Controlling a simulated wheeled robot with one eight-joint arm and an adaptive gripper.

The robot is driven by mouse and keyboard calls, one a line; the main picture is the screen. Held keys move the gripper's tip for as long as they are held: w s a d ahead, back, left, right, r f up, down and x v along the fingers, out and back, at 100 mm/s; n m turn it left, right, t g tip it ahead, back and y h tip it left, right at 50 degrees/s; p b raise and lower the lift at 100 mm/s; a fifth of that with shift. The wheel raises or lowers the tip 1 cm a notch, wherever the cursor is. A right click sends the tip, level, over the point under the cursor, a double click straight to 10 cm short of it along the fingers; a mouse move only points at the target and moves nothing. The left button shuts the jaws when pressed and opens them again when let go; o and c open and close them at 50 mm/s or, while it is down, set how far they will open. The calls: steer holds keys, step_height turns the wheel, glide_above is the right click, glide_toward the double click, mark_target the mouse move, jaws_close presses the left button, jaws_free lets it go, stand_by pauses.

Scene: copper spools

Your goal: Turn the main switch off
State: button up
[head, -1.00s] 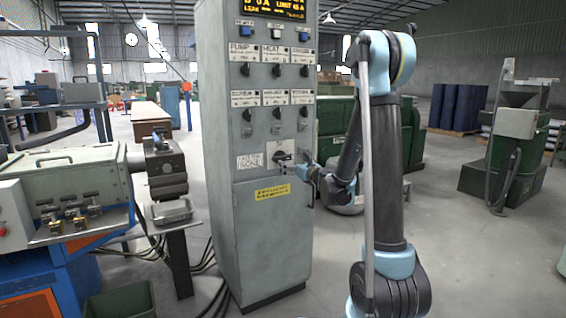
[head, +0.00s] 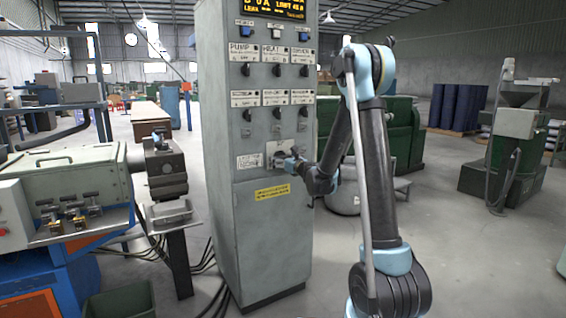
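The grey control cabinet (head: 262,225) stands upright in the middle of the head view. The main switch sits on a light plate (head: 270,149) low on the cabinet's front, above a yellow label (head: 272,193). My gripper (head: 283,160) is at this plate, in front of the switch, and hides most of it. I cannot tell whether the fingers touch the handle or how the handle is turned. The fingers are too small and dark to show whether they are open or shut.
Rows of small black knobs (head: 276,70) and a lit display (head: 272,6) are above the plate. An orange-and-blue machine (head: 70,190) stands to the left, with cables on the floor beside the cabinet. Open floor lies to the right.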

steer(key=c, duration=1)
steer(key=shift+d, duration=0.15)
steer(key=shift+n, duration=0.3)
steer(key=n, duration=0.3)
steer(key=shift+w+n, duration=0.1)
steer(key=shift+n, duration=0.3)
steer(key=n, duration=0.4)
steer(key=shift+n, duration=0.3)
steer(key=n, duration=0.4)
steer(key=shift+n, duration=2.5)
